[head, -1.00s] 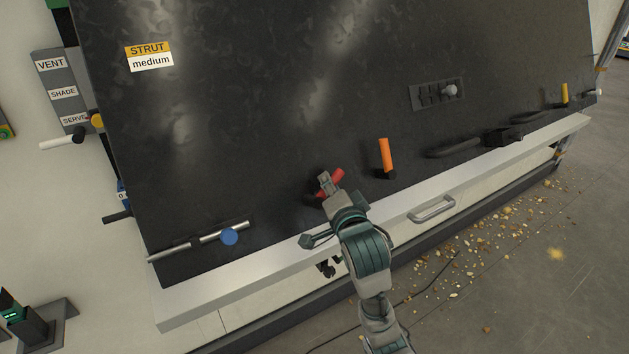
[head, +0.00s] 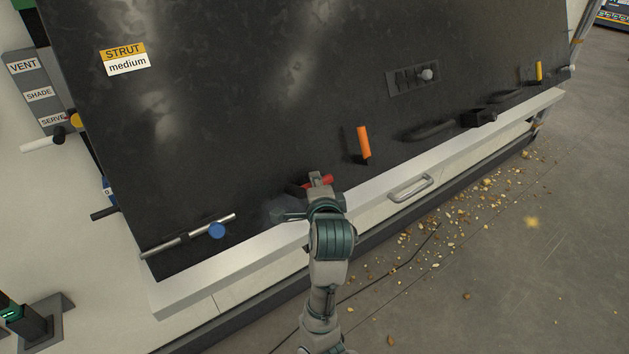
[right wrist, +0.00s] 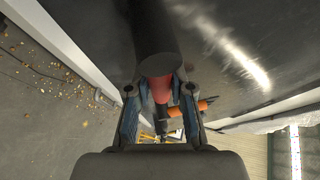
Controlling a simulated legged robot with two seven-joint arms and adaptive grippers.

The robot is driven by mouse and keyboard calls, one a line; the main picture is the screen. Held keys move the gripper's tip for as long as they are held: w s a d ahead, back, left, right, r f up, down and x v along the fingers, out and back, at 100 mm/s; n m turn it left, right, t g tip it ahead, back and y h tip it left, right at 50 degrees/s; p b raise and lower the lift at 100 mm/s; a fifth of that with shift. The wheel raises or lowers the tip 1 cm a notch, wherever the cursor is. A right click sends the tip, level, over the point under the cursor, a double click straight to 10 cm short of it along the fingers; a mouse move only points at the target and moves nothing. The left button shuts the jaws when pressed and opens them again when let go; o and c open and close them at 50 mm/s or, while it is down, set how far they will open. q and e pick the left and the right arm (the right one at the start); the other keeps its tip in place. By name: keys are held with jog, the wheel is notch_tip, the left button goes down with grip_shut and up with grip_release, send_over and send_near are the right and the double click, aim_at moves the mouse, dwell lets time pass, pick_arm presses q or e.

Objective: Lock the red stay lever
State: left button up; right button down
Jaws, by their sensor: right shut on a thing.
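The red stay lever (head: 324,181) is low on the large black panel (head: 230,140), just above its pale front ledge. My right gripper (head: 316,178) is at the lever and covers part of it. In the right wrist view the red lever (right wrist: 160,88) lies between the two fingers (right wrist: 159,95), below the end of a dark cylinder (right wrist: 157,40). The right gripper is shut on the lever. Whether the lever is locked cannot be told. My left gripper is out of view.
An orange handle (head: 363,142) stands right of the lever. A rod with a blue knob (head: 217,230) lies to the left. A metal drawer handle (head: 410,187) is below the ledge. Debris (head: 450,210) is scattered on the floor.

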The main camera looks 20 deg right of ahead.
jog(key=shift+f, duration=0.15)
jog(key=c, duration=1)
grip_release()
jog(key=shift+s+d, duration=0.1)
jog(key=shift+s, duration=0.1)
jog(key=v, duration=0.7)
jog(key=shift+s+a, duration=0.1)
jog(key=shift+a, duration=0.1)
jog(key=shift+d, duration=0.15)
